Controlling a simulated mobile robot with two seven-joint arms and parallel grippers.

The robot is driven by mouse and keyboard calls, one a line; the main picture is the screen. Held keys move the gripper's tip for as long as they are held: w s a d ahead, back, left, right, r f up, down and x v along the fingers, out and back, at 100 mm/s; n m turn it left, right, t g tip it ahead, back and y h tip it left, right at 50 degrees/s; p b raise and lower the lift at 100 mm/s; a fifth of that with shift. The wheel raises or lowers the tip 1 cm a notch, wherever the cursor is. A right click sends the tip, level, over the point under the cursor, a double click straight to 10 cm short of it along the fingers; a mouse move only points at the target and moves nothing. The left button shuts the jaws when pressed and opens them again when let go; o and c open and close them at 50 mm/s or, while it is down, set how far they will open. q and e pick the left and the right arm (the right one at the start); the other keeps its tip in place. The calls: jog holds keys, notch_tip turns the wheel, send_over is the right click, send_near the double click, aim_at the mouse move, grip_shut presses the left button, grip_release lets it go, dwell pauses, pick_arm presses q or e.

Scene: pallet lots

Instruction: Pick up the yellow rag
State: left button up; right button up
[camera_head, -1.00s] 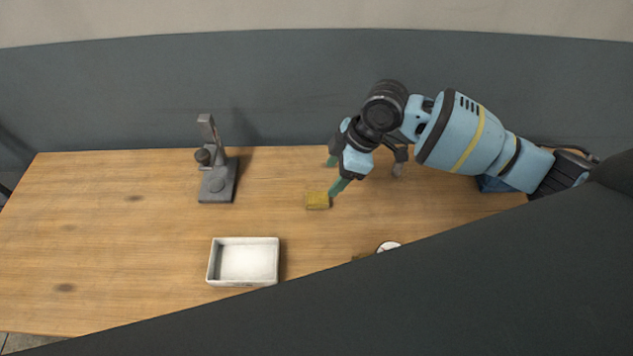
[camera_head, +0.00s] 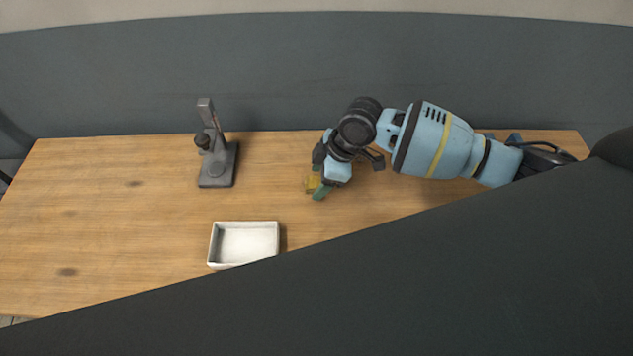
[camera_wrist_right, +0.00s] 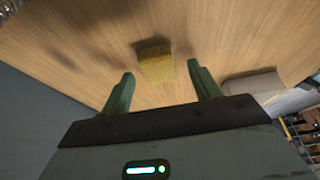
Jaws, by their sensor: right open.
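The yellow rag (camera_head: 310,184) lies on the wooden table, partly hidden by my right gripper in the head view. In the right wrist view the rag (camera_wrist_right: 156,64) is a small folded yellow block, just ahead of the fingertips and between their lines. My right gripper (camera_head: 318,181) is at the rag in the head view. In the wrist view its two green fingers (camera_wrist_right: 160,75) are apart, with nothing held between them. My left gripper is not in view.
A white tray (camera_head: 213,248) stands at the table's front middle. A grey stand-like device (camera_head: 218,165) is at the back left. The table's left side (camera_head: 100,210) is clear.

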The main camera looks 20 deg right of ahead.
aim_at(312, 184)
jog(key=shift+a+f, duration=0.1)
jog(key=shift+f, duration=0.1)
jog(key=c, duration=1.1)
jog(key=shift+o, duration=0.2)
jog(key=shift+r, duration=0.5)
jog(key=r, duration=0.2)
jog(key=shift+s+r, duration=0.35)
jog(key=s+d, duration=0.1)
jog(key=s, duration=0.3)
jog(key=s+d+r, duration=0.1)
jog(key=s+d, duration=0.1)
jog(key=s, duration=0.3)
jog(key=s+d, duration=0.2)
jog(key=s, duration=0.3)
jog(key=shift+s+d+r, duration=0.2)
